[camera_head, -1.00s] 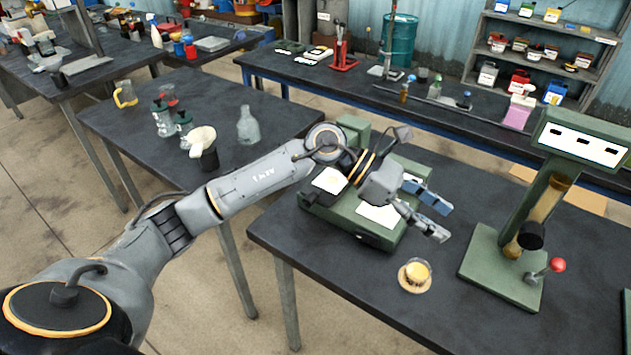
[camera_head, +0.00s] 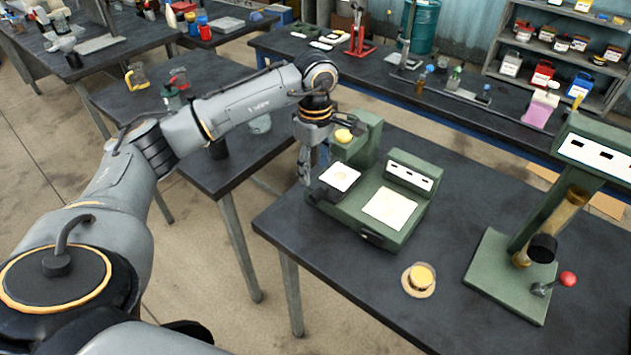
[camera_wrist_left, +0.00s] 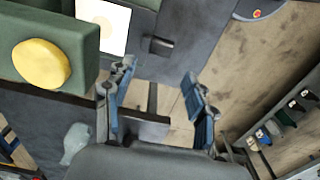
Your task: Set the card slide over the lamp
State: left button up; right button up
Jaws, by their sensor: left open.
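A green instrument (camera_head: 372,238) stands on the near table. I cannot tell the lamp for sure. A yellow round knob (camera_head: 343,135) is on the upright block. My left gripper (camera_head: 305,172) points down just left of the instrument, close to the card. Its fingers (camera_wrist_left: 158,72) are apart with nothing held. My right gripper is out of view.
A green stand with a red-knobbed lever (camera_head: 567,279) is at right. Glassware stands on the left table (camera_head: 245,178), across a gap. The near table's front is mostly clear.

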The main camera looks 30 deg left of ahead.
aim_at(316, 191)
pick_arm(q)
notch_tip(316, 191, down, 7)
jog(key=shift+r+p, duration=0.1)
jog(key=shift+p, duration=0.7)
grip_shut()
